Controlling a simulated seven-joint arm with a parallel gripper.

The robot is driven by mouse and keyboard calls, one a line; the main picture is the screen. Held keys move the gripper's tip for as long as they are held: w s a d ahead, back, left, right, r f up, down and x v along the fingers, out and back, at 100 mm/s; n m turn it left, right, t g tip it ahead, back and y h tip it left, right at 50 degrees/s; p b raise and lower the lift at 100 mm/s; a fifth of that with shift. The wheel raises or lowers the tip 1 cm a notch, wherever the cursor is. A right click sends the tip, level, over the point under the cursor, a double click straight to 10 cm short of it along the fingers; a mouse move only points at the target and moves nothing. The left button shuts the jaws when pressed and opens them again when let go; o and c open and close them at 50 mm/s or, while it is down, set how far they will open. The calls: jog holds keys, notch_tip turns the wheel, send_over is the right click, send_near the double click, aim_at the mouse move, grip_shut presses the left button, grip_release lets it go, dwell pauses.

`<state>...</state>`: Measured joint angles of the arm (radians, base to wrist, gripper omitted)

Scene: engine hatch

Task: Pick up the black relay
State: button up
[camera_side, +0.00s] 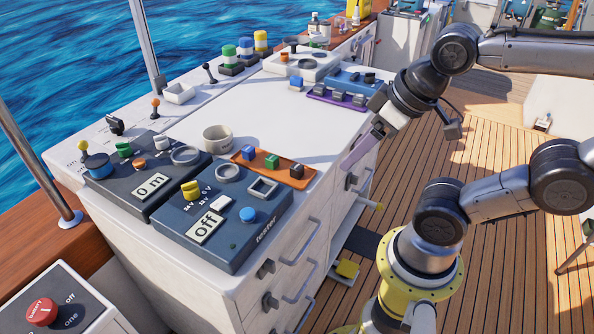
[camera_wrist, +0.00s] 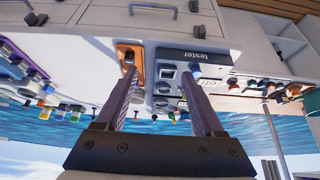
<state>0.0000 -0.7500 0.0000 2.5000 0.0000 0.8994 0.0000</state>
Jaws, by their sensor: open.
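My gripper (camera_side: 350,165) is open and empty, out past the right edge of the white cabinet top and to the right of the tray. In the wrist view my gripper (camera_wrist: 158,73) shows two separated fingers with nothing between them. The orange tray (camera_wrist: 137,48) shows behind the left finger there, which hides part of it; its blocks are too small to tell apart.
The dark tester panel (camera_side: 215,250) with knobs, a square frame and a ring is beside the orange tray. A purple tray (camera_side: 336,97) with several dark blocks and a blue block (camera_side: 296,83) lie farther back. A beige ring (camera_side: 217,138) stands left; the middle worktop (camera_side: 300,125) is clear.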

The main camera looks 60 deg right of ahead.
jog(key=w+d+r+n+t+h, duration=0.15)
jog(key=w+r+t, duration=0.3)
jog(key=w, duration=0.45)
jog(key=n+t+y, duration=0.2)
jog(key=t+y, duration=0.1)
jog(key=t, duration=0.2)
send_over(299, 167)
jog(key=s+a, duration=0.2)
jog(key=a, duration=0.2)
notch_tip(299, 167, down, 12)
jog(key=s+d+f+m+g+h, duration=0.2)
jog(key=s+d+f+m, duration=0.25)
jog(key=f, duration=0.35)
jog(key=shift+n+t, duration=0.25)
jog(key=shift+n, duration=0.15)
jog(key=shift+a+x, duration=0.2)
jog(key=shift+x, duration=1.6)
jog(key=shift+a+x, duration=0.15)
jog(key=shift+x, duration=1.6)
jog(key=shift+w+r, duration=0.1)
jog(key=shift+r, duration=0.1)
grip_shut()
